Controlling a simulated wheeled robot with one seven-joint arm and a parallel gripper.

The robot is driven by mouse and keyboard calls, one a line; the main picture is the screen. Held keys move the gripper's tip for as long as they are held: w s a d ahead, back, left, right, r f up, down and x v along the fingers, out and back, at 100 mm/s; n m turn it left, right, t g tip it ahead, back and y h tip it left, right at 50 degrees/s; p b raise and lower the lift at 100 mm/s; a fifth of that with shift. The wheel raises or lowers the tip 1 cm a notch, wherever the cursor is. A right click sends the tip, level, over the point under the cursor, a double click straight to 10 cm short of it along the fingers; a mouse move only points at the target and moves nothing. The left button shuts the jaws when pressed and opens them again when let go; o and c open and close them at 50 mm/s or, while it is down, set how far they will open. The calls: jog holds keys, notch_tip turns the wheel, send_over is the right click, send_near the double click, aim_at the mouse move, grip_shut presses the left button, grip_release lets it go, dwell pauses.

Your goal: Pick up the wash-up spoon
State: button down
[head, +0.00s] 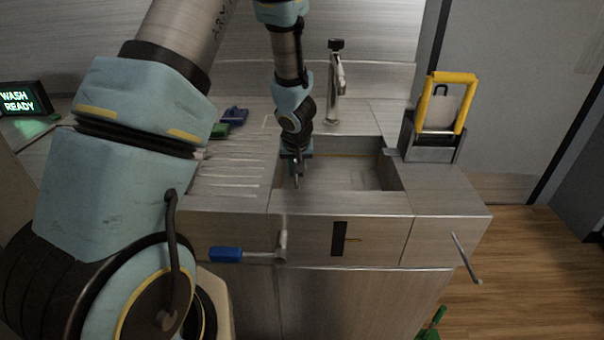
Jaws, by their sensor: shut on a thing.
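My gripper (294,168) points down at the left side of the sink basin (350,178), at about rim height. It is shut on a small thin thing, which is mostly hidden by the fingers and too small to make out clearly. I cannot confirm from this view that it is the wash-up spoon. No other spoon shows clearly. I cannot tell whether the held thing touches the basin.
A tap (335,85) stands behind the basin. A yellow-handled unit (440,105) stands right. A blue-handled lever (226,254) and a metal rod (465,257) stick out in front.

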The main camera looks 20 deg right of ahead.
notch_tip(320, 180, up, 11)
jog(key=p, duration=0.8)
jog(key=shift+f, duration=0.2)
jog(key=shift+w+r, duration=0.1)
